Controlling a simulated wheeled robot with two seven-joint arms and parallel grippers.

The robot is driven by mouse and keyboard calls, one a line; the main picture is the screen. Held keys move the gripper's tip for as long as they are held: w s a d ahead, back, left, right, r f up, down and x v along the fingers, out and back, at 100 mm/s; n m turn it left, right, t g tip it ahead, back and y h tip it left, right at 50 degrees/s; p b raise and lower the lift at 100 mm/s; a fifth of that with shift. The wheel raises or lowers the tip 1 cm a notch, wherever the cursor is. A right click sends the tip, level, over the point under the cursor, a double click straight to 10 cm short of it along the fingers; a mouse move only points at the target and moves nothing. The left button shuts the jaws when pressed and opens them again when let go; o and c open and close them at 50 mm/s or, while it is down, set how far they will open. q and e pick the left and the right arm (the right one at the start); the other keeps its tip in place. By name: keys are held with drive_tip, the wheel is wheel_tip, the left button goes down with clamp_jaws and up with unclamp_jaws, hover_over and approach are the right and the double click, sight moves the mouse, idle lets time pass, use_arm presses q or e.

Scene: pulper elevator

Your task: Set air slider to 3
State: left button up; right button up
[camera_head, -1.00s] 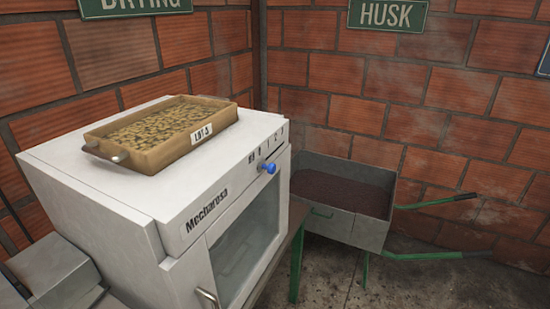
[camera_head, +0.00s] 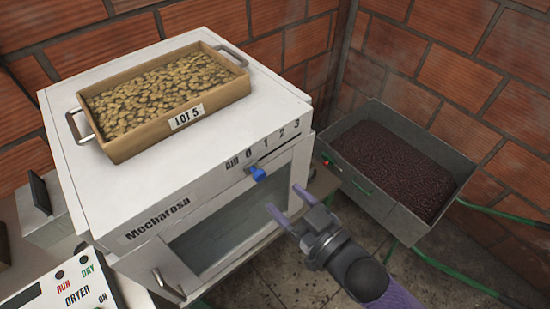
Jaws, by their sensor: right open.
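The air slider has a blue knob (camera_head: 258,174) on the front edge of the white Mecharosa dryer (camera_head: 80,165). The scale above it reads AIR 0, 1, 2, 3 from left to right, and the knob sits near the 0. My right gripper (camera_head: 285,205) is open and empty, its two purple fingers pointing left toward the dryer front. It is a little below and right of the knob and appears apart from it. My left gripper is not in view.
A tray of beans (camera_head: 150,142) labelled LOT 5 rests on the dryer top. A control panel (camera_head: 66,290) marked DRYER is at lower left. A metal cart (camera_head: 375,202) of dark husk stands right of the dryer. Brick walls close off the back.

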sight(262, 177)
drive_tip(key=x, duration=0.8)
drive_tip(key=shift+a, duration=0.2)
clamp_jaws()
idle(0.5)
idle(0.4)
